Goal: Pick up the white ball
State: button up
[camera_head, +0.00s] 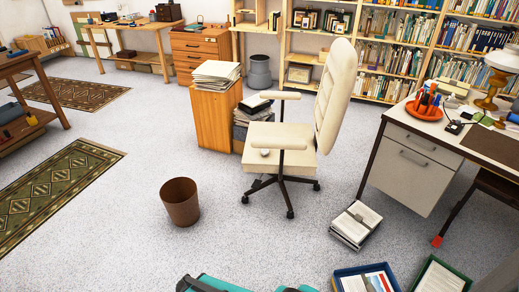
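A small white round thing that looks like the white ball (265,152) sits on the seat of the cream office chair (330,105). It is near the seat's left front part, close to the armrest, and is very small in the head camera view. The chair stands on a dark wheeled base in the middle of the room. My gripper is not in view.
A brown waste bin (180,201) stands in front of the chair. A wooden cabinet (212,118) with papers is behind left, a desk (425,150) right. Carpet around the bin is clear.

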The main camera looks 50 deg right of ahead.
aim_at(265, 152)
jog(key=i, duration=2.55)
jog(key=z, duration=0.95)
jog(key=k, duration=0.6)
jog(key=z, duration=0.2)
